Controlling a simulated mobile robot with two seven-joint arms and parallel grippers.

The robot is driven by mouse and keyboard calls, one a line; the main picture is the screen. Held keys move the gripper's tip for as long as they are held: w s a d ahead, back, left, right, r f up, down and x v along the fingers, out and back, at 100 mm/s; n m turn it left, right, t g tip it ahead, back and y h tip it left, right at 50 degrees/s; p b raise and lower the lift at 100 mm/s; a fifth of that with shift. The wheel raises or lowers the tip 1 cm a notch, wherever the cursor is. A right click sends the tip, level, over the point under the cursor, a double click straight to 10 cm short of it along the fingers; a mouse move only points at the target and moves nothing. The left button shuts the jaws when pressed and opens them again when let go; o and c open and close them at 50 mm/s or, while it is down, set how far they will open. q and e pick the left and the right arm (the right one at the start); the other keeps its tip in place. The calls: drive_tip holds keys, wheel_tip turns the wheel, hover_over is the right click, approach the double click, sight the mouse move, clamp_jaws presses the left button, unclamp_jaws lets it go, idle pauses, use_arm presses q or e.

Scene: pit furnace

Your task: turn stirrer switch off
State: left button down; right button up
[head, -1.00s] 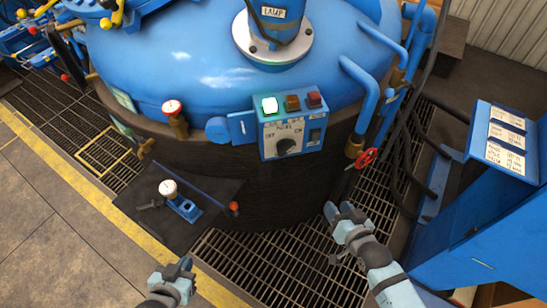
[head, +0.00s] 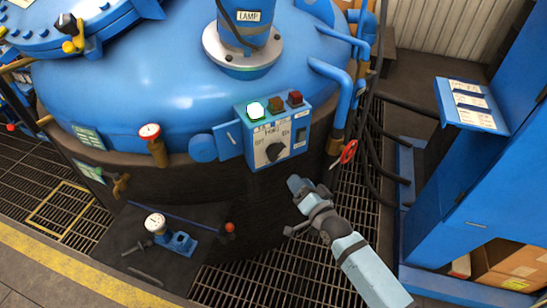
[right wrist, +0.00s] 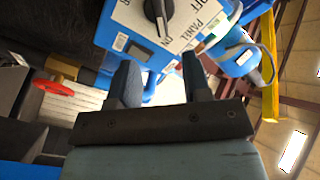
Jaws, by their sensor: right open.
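The blue control box (head: 250,152) is fixed to the side of the big blue furnace vessel. Its pale panel carries a dark rotary switch (head: 274,151) between OFF and ON labels. The switch also shows at the top of the right wrist view (right wrist: 157,14); I cannot tell its exact setting. A lit green lamp (head: 255,110) sits on top of the box. My right gripper (head: 307,187) is below and right of the box, open and empty, apart from the switch. In the right wrist view, its fingers (right wrist: 160,78) point up toward the panel. My left gripper is out of view.
A red valve wheel (head: 349,151) and blue pipes (head: 335,85) stand right of the box. A pressure gauge (head: 150,132) is at its left. A blue cabinet (head: 470,190) stands at the far right. Open space lies above the grating.

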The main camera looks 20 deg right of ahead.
sight(279, 155)
drive_tip(key=x, duration=1.3)
drive_tip(key=shift+w, duration=0.15)
clamp_jaws()
